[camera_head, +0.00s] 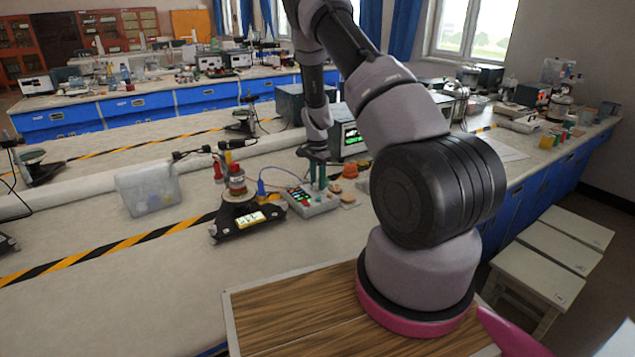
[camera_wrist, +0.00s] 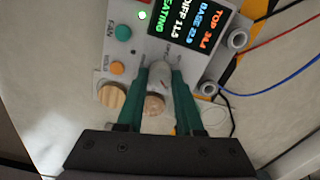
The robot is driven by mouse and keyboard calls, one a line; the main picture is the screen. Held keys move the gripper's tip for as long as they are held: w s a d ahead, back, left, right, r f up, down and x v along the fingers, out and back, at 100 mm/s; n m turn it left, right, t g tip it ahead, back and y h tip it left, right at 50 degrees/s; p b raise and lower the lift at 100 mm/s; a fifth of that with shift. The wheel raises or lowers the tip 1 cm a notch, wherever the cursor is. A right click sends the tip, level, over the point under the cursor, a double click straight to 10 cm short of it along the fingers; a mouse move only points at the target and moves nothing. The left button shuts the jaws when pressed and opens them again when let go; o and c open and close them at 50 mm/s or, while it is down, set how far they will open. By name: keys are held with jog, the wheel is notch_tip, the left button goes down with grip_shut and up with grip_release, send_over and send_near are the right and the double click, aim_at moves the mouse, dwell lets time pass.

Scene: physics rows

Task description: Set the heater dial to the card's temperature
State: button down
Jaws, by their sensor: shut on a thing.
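The heater control box (camera_head: 312,203) is a light grey box on the bench in the head view, beneath my gripper. In the wrist view its panel (camera_wrist: 98,20) has a dark screen (camera_wrist: 190,32) reading TOP 34.4, BASE 22.9, DIFF 11.5 and a green word partly cut off, apparently HEATING. My gripper (camera_wrist: 157,85) has its green fingers shut on a grey dial (camera_wrist: 159,76), one finger on each side. A round wooden piece (camera_wrist: 154,105) shows at the dial's near end. No dial marks are readable. I cannot identify the temperature card; a yellow plate (camera_head: 250,219) has unreadable dark writing.
A green button (camera_wrist: 123,32) marked FAN, an orange button (camera_wrist: 117,68) marked HOLD and a wooden disc (camera_wrist: 111,96) lie close left of the fingers. Red and blue wires run off right. A black-based apparatus (camera_head: 237,190) and clear bin (camera_head: 149,188) stand left of the box.

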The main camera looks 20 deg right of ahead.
dwell(0.3)
jog(key=c, duration=0.5)
grip_release()
jog(key=shift+c, duration=0.2)
jog(key=shift+r, duration=0.1)
notch_tip(320, 180, up, 11)
jog(key=shift+f, duration=0.2)
